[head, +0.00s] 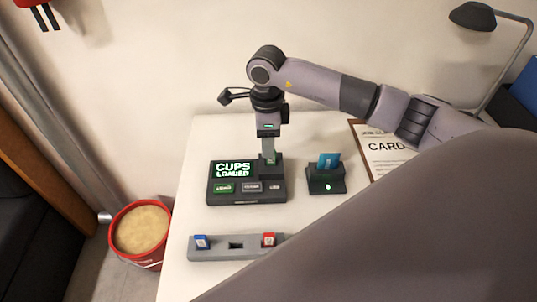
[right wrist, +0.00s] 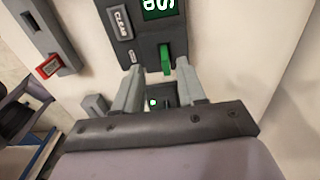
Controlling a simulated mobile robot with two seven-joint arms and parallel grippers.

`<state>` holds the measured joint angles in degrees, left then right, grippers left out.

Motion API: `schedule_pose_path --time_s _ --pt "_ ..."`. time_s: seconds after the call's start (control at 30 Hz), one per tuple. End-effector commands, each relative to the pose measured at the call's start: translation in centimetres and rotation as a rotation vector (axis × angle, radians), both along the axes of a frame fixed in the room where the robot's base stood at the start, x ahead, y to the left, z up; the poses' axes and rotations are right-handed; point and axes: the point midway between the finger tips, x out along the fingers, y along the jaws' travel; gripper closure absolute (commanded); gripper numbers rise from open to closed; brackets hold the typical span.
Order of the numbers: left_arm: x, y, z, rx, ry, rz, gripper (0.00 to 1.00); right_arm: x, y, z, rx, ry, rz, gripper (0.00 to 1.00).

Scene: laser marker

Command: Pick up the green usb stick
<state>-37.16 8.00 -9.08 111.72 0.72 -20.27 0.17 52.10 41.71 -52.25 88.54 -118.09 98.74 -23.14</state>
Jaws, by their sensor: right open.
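The green usb stick (right wrist: 167,57) stands at the edge of a black device (right wrist: 150,45) with a lit screen, seen in the right wrist view. My right gripper (right wrist: 160,70) is open, with one grey finger on each side of the stick near its outer end. In the head view my right gripper (head: 267,150) points down at the right part of the device (head: 240,198), whose screen reads "CUPS LOADED". The stick is mostly hidden there behind the fingers. I cannot tell whether the fingers touch it. My left gripper is not in view.
A grey rack (head: 215,254) in front holds a blue stick (head: 201,242) and a red stick (head: 269,240), with an empty middle slot. A small black holder (head: 326,183) with a blue card stands right of the device.

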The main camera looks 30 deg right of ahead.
Motion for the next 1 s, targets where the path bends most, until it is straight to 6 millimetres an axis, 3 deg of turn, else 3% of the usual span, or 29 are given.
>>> schedule_pose_path --time_s 0.33,0.63,0.67,0.77,1.0 --pt "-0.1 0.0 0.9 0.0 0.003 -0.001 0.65 0.0 -1.1 -4.6 0.004 0.002 0.001 0.6" --pt "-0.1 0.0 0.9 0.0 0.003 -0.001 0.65 0.1 -1.1 -5.2 0.004 0.0 0.001 0.6" --pt "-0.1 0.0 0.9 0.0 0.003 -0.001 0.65 0.1 -1.1 -5.2 0.004 0.0 0.001 0.66" --pt "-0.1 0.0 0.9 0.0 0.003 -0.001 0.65 0.1 -1.1 -5.2 0.004 0.0 0.001 0.99" --pt "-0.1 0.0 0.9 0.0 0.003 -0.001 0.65 0.1 -1.1 -5.2 0.005 -0.001 0.001 1.0"
